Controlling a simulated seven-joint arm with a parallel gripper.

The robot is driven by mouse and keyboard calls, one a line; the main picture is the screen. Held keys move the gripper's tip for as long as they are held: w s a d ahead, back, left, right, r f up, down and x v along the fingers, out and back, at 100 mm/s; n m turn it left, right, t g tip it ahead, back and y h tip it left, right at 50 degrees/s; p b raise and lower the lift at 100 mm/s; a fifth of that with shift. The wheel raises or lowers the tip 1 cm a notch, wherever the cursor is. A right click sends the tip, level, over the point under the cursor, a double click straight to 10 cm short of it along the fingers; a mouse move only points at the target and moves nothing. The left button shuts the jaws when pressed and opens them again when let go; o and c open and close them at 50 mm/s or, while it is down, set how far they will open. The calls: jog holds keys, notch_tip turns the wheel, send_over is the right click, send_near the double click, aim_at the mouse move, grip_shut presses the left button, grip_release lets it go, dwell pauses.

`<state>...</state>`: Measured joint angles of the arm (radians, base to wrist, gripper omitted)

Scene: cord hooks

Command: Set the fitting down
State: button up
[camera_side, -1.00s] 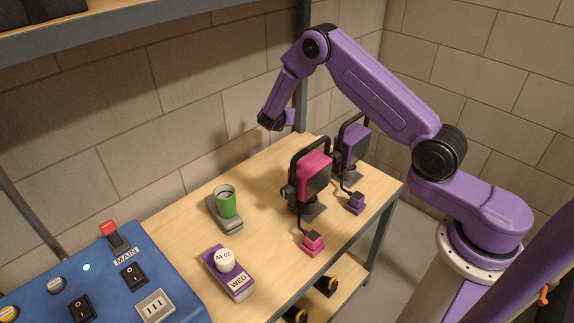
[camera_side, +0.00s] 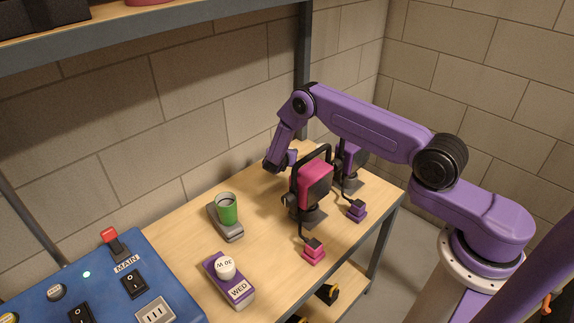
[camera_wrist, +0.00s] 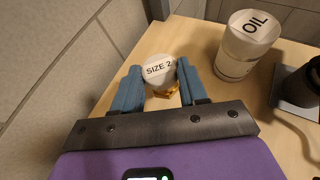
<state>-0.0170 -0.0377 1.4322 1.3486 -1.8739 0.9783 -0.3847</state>
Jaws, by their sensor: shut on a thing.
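The fitting (camera_wrist: 160,64) has a round white top marked "SIZE 2" and a brass-coloured part below it. It sits between the two blue fingers of my gripper (camera_wrist: 159,76), which is shut on it. In the wrist view the wooden tabletop (camera_wrist: 196,32) is beneath; I cannot tell whether the fitting touches it. In the side view my gripper (camera_side: 281,161) is low over the back of the table, behind and left of the pink lamp unit (camera_side: 314,182). The fitting cannot be made out there.
A clear jar marked "OIL" (camera_wrist: 247,45) stands right of the fitting. A purple lamp unit (camera_side: 352,160) stands behind the pink one. A wall borders the table's back.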

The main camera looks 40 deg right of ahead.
jog(key=shift+f, duration=2.4)
jog(key=shift+f, duration=0.15)
jog(key=o, duration=1.1)
jog(key=shift+a+r, duration=0.25)
jog(key=v, duration=1.1)
jog(key=shift+s+a, duration=0.15)
jog(key=shift+a, duration=0.05)
